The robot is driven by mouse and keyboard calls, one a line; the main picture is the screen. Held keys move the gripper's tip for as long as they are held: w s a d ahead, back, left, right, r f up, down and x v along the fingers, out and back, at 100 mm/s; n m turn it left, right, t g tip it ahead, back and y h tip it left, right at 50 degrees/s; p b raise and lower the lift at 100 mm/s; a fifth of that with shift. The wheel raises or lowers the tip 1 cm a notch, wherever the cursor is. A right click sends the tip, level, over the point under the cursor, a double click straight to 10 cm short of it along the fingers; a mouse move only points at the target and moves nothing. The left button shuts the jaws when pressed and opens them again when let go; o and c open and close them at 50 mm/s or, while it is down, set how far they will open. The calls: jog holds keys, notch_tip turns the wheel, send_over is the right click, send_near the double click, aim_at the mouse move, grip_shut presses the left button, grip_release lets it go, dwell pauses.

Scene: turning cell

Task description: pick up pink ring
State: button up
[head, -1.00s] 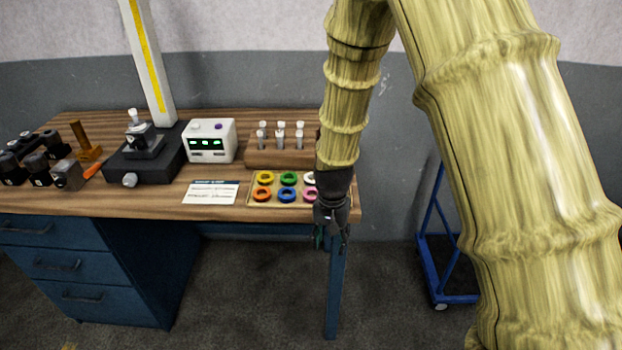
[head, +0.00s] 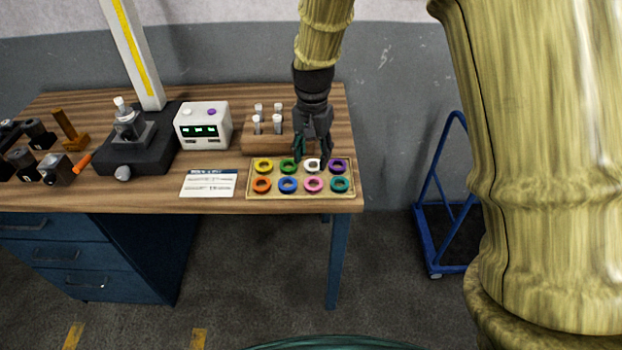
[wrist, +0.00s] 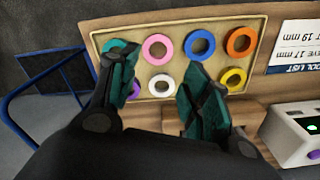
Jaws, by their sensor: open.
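The pink ring (head: 313,184) lies in the front row of a shallow tan tray (head: 250,194) on the bench, between the blue ring (head: 287,185) and the teal ring (head: 340,184). In the wrist view the pink ring (wrist: 159,47) shows clear beyond the fingertips, between the two fingers' lines. My gripper (head: 313,156) is open and empty above the back row of the tray, near the white ring (head: 312,165). In the wrist view my gripper's (wrist: 158,68) fingers partly cover the teal, purple and green rings.
A wooden block with several white-topped pegs (head: 265,132) stands behind the tray. A white display box (head: 203,126) and a printed card (head: 209,184) are to its left. A blue cart (head: 440,215) stands right of the bench.

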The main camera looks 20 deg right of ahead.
aim_at(314, 186)
jog(key=f, duration=0.3)
jog(key=shift+d+f+p, duration=0.2)
jog(key=shift+f+p, duration=0.15)
jog(key=shift+f, duration=0.05)
jog(key=shift+s+f+p, duration=0.1)
jog(key=shift+f+p, duration=0.3)
jog(key=shift+f, duration=0.2)
jog(key=shift+f+p, duration=0.8)
jog(key=shift+f, duration=1.35)
jog(key=c, duration=0.5)
